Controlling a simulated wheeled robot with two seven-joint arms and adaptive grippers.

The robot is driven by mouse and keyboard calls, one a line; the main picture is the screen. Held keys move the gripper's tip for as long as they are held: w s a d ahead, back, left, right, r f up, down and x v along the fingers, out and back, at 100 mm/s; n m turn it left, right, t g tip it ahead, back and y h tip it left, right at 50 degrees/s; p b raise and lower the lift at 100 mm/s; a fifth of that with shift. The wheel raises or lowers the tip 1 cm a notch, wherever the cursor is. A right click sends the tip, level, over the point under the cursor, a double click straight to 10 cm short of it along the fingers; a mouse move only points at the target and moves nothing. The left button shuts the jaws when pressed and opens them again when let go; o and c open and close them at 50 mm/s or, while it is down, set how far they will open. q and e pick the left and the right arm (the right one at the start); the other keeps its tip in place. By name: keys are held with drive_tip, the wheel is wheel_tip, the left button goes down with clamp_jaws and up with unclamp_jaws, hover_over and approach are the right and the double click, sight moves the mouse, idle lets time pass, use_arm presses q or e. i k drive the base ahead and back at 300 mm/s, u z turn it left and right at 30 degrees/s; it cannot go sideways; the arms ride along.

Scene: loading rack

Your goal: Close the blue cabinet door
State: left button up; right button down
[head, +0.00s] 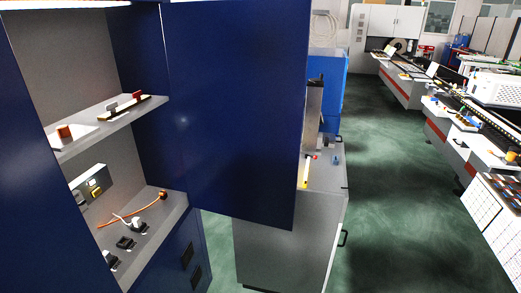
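The blue cabinet (45,190) stands at the left of the head view, close to me. Its blue door (235,110) is wide open and swung out to the right, so the inside shows. Two grey shelves hold small parts: the upper shelf (75,138) carries a dark red and black piece (124,105) and an orange-brown block on a pale plate, and the lower shelf (160,225) carries an orange cable (135,212) and several black and white parts. Neither of my grippers is in view.
A grey cabinet (290,235) stands behind the door, with small items on top and a blue unit (328,95) beyond. Green floor (385,190) is open to the right. A long workbench line (450,130) runs along the far right.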

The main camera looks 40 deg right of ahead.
sight(238, 69)
drive_tip(key=k, duration=0.8)
drive_tip(key=z, duration=2.65)
drive_tip(key=i, duration=5.1)
drive_tip(key=u, duration=3.95)
drive_tip(key=i, duration=0.35)
drive_tip(key=u, duration=0.3)
